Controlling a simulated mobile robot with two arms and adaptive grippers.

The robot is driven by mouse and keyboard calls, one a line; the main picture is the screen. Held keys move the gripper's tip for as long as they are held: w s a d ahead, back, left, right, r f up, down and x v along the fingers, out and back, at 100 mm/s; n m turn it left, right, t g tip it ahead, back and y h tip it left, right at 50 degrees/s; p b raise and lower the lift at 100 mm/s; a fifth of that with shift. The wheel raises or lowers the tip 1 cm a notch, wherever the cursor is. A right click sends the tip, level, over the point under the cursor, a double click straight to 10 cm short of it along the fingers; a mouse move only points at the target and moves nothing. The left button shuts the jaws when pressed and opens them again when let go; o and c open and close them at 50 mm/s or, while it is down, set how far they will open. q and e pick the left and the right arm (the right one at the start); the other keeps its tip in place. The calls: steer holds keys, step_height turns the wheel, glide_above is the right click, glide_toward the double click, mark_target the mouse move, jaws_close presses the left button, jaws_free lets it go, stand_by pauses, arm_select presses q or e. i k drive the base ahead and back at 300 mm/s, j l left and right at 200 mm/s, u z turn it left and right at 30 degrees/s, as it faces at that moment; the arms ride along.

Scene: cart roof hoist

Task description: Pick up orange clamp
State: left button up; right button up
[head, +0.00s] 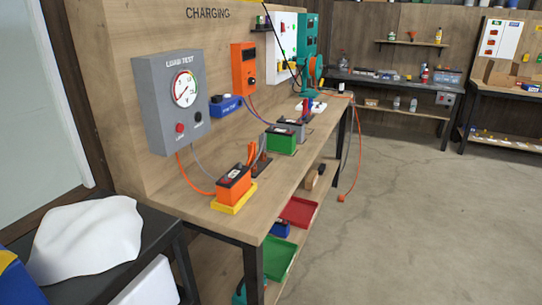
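A small upright orange piece (251,153) that looks like the orange clamp stands on the charging bench, just behind an orange battery (234,187). It is too small to make out its jaws or whether it touches the battery. A dark upright piece (262,160) is close to its right. The battery has a dark top and sits on a yellow tray (236,205). An orange cable (190,182) and a grey cable run from the grey load test box (178,98) down to the bench near the battery. Neither of my grippers is in view.
The wooden bench (205,213) runs away along the wall, with a green battery (281,140) farther back. Red (298,212) and green trays sit on its lower shelf. A dark table (110,284) with a white cloth (85,240) is at the near left. Open concrete floor (400,220) lies right.

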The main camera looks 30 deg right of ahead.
mark_target(252, 171)
steer(key=z, duration=0.95)
steer(key=i+l, duration=0.05)
